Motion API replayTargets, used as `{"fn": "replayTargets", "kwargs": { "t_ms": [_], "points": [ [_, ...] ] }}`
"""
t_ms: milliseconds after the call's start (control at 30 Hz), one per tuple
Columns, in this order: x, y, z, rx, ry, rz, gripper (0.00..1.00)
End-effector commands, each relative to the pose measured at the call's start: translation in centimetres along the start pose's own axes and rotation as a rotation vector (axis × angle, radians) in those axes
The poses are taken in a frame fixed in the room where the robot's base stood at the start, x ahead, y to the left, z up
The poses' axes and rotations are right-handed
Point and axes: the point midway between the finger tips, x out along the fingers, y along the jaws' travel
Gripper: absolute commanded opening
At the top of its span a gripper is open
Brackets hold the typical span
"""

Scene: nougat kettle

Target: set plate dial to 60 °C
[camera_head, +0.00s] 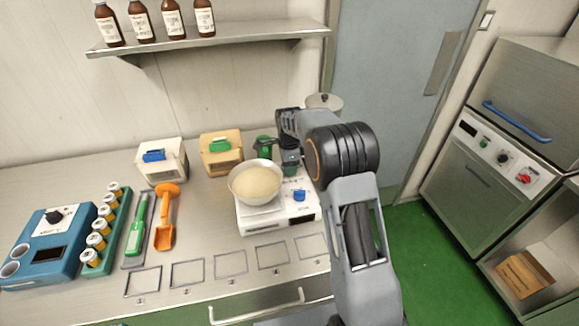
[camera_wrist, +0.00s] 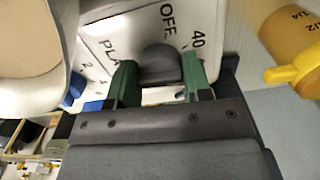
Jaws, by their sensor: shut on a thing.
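The plate dial (camera_wrist: 160,62) is a dark grey knob on a white panel with "OFF", "40" and part of the word "PLA" around it in the wrist view. My gripper (camera_wrist: 160,78) has its two green fingers on either side of the knob, shut on it. The knob's pointer and the 60 mark cannot be made out. In the head view my gripper (camera_head: 277,156) is at the back of the white hot plate (camera_head: 280,224), behind the bowl, and the dial is hidden there.
A bowl of pale contents (camera_head: 256,183) stands on the hot plate, close to my gripper. A blue knob (camera_head: 299,195) is on its front right. A yellow cup-like thing (camera_wrist: 292,45) is right in the wrist view. Boxes (camera_head: 221,160) stand left.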

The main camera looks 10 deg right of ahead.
Motion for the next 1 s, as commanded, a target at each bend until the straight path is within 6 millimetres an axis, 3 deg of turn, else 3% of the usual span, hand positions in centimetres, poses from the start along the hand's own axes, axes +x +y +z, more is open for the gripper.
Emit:
{"fn": "replayTargets", "kwargs": {
  "t_ms": [400, 1000],
  "points": [
    [-0.08, -0.16, -0.03, 0.252, 0.0, -0.003, 0.22],
    [-0.11, -0.2, -0.04, 0.329, 0.0, -0.003, 0.22]
  ]
}}
